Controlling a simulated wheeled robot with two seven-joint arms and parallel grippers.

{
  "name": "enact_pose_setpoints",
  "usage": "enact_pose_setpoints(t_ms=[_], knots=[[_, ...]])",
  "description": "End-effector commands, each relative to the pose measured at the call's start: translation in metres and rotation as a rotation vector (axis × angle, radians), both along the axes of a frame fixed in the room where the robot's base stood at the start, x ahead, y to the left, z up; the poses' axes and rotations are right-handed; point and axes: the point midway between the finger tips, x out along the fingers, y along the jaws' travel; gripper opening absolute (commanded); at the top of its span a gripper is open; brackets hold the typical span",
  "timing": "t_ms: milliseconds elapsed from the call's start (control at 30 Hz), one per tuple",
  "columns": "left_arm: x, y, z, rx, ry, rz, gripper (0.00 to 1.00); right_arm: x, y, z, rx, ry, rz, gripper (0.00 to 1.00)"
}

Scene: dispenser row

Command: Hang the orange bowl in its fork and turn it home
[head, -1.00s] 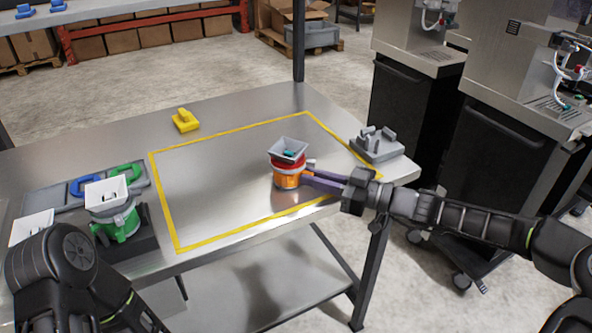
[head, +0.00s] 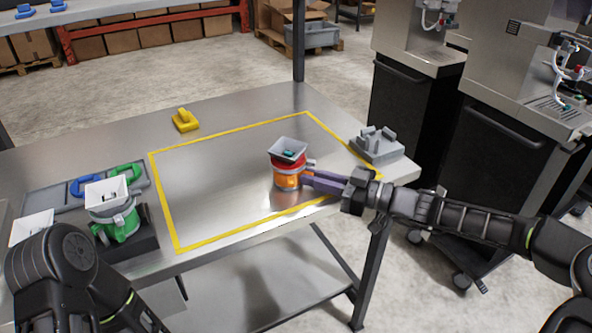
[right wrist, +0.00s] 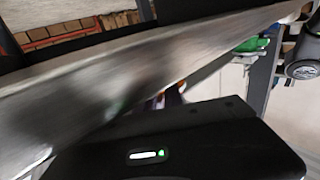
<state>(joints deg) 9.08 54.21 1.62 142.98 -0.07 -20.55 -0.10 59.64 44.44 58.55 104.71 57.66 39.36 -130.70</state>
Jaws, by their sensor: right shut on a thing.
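The orange bowl (head: 287,182) is upright inside the yellow-outlined area of the steel table, under a red ring (head: 289,162) and a grey square hopper (head: 288,148). My right gripper (head: 306,179) comes from the right with its purple fingers shut on the orange bowl. The fingers partly hide its right side. I cannot tell whether it touches the table. The right wrist view is blurred and does not show the bowl clearly. My left arm is at the lower left, but its gripper is out of view. I cannot make out which fork belongs to the orange bowl.
A green dispenser (head: 122,222) with a white hopper stands in a dark base at left. Blue (head: 84,186) and green (head: 125,172) parts lie behind it. A yellow part (head: 185,121) sits at the back, a grey fixture (head: 377,144) at the right corner. The outlined area's left is clear.

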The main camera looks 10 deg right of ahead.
Motion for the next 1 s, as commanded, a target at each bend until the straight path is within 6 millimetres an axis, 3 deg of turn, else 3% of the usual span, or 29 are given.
enact_pose_setpoints(t_ms=[167, 700, 1000], knots=[[0.000, 0.000, 0.002, 0.000, 0.000, 0.000, 1.00, 0.000, 0.000, 0.004, -0.001, 0.000, 0.000, 0.00], [0.000, 0.000, 0.014, 0.000, 0.000, 0.000, 1.00, 0.000, 0.000, 0.048, -0.001, -0.001, 0.000, 0.00], [0.000, 0.000, 0.014, 0.000, 0.000, 0.000, 1.00, 0.000, 0.000, 0.051, 0.000, 0.000, 0.000, 0.00]])
